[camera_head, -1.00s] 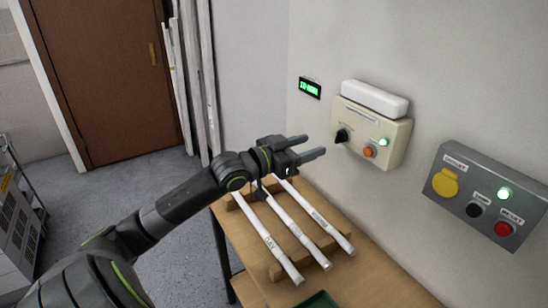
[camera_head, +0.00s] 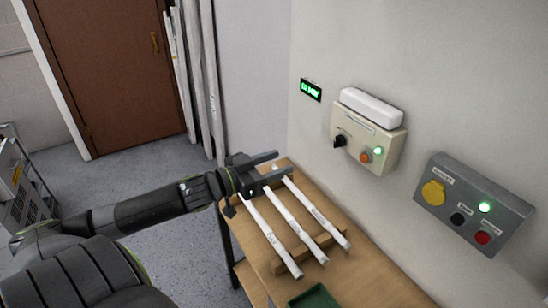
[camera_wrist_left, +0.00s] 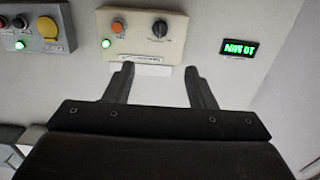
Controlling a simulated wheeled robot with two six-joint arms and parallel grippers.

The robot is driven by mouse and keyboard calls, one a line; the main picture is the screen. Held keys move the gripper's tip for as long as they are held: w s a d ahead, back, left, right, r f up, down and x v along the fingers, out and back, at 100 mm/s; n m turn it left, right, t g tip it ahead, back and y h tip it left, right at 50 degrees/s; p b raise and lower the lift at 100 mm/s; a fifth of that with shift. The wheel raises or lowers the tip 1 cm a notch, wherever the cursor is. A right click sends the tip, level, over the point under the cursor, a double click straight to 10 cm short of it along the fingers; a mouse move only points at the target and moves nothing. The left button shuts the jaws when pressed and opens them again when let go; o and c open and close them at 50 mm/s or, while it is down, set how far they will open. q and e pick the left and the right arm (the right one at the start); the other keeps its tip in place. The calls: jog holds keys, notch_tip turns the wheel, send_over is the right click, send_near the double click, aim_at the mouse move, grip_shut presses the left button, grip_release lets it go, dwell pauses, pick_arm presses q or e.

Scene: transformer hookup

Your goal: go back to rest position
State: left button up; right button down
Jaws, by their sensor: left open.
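My left gripper (camera_head: 277,166) is open and empty. It is held above the far left end of the wooden table, apart from the wall boxes. In the left wrist view the two fingers (camera_wrist_left: 160,84) stand apart with nothing between them, pointing toward the wall. The cream control box (camera_head: 366,138) has a black knob, an orange button and a lit green lamp. It also shows upside down in the left wrist view (camera_wrist_left: 145,38). My right gripper is in neither view.
White labelled tubes (camera_head: 283,232) lie on a wooden rack on the table (camera_head: 372,282). A green tray (camera_head: 315,298) is at the front. A grey button box (camera_head: 472,205) and a green-lit display (camera_head: 311,90) are on the wall. Open floor (camera_head: 165,245) lies left of the table.

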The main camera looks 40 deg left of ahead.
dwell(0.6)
pick_arm(q)
jog(key=s+f+n+g+y, duration=0.25)
jog(key=s+f+y, duration=0.2)
jog(key=f, duration=0.35)
jog(key=s+f+n+g+y, duration=0.25)
jog(key=s+f, duration=0.25)
jog(key=f, duration=0.3)
jog(key=s+d+f+g, duration=0.3)
jog(key=s+g, duration=0.1)
jog(key=s, duration=0.4)
jog(key=s+d+f+g, duration=0.4)
jog(key=s, duration=0.3)
notch_tip(320, 180, down, 26)
jog(key=s+a+g, duration=0.1)
jog(key=a+g, duration=0.1)
jog(key=s+d+f, duration=0.2)
jog(key=s+f, duration=1.2)
jog(key=s, duration=0.1)
jog(key=shift+f+m+g, duration=0.3)
jog(key=shift+g, duration=0.1)
